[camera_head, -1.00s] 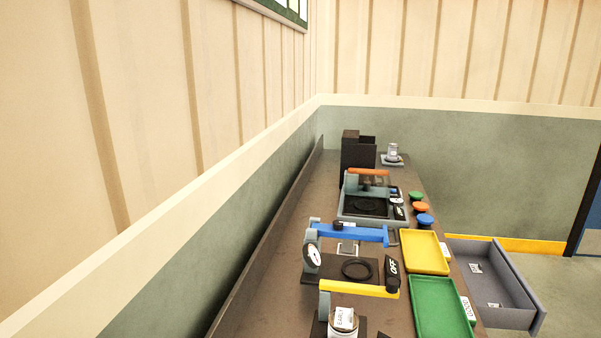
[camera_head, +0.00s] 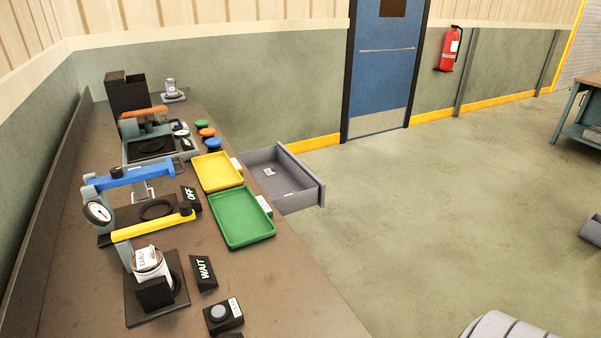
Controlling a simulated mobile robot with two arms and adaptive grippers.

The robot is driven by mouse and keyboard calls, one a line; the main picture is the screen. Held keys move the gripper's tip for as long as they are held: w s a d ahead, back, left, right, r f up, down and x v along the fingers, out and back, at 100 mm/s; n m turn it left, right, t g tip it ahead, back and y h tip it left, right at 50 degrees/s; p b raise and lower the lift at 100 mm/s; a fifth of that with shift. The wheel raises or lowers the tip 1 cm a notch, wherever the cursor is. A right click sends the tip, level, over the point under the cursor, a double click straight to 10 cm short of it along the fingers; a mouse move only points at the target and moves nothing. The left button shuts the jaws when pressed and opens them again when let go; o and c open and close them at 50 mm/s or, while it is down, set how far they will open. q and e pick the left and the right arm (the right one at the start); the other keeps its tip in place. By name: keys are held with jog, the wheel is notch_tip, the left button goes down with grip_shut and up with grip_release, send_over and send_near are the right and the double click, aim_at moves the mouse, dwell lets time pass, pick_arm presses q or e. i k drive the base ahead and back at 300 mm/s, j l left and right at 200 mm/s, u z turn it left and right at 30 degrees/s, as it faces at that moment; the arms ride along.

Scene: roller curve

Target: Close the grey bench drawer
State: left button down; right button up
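The grey bench drawer (camera_head: 288,184) sticks out from the right side of the workbench (camera_head: 290,290), beside the yellow and green trays. It is pulled open, and its inside shows with small white-labelled items (camera_head: 269,171) on its floor. Its front panel (camera_head: 303,172) faces right, over the floor. Neither gripper shows in the head view. A ribbed grey-white rounded shape at the bottom right edge may be part of my arm, but I cannot tell.
On the bench stand a yellow tray (camera_head: 217,172), a green tray (camera_head: 241,217), a blue-armed press (camera_head: 130,177), a can (camera_head: 148,262) and a black button box (camera_head: 223,314). Open floor (camera_head: 430,200) lies right of the drawer. A blue door (camera_head: 382,62) and fire extinguisher (camera_head: 449,49) are behind.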

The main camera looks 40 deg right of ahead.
aim_at(292, 175)
jog(key=k+l, duration=0.1)
jog(key=l, duration=0.3)
jog(key=k+l, duration=0.1)
jog(key=l, duration=0.3)
jog(key=k+l, duration=0.15)
jog(key=l, duration=0.3)
jog(key=k+l, duration=0.1)
jog(key=l, duration=0.3)
jog(key=k+l, duration=0.1)
jog(key=l, duration=0.3)
jog(key=k+l, duration=0.1)
jog(key=l, duration=0.3)
jog(key=i+l, duration=0.15)
jog(key=l, duration=0.2)
jog(key=i+l, duration=0.15)
jog(key=l, duration=0.25)
jog(key=i+l, duration=0.15)
jog(key=l, duration=0.2)
jog(key=i+l+u, duration=0.1)
jog(key=l, duration=0.25)
jog(key=i+l, duration=0.2)
jog(key=l, duration=0.2)
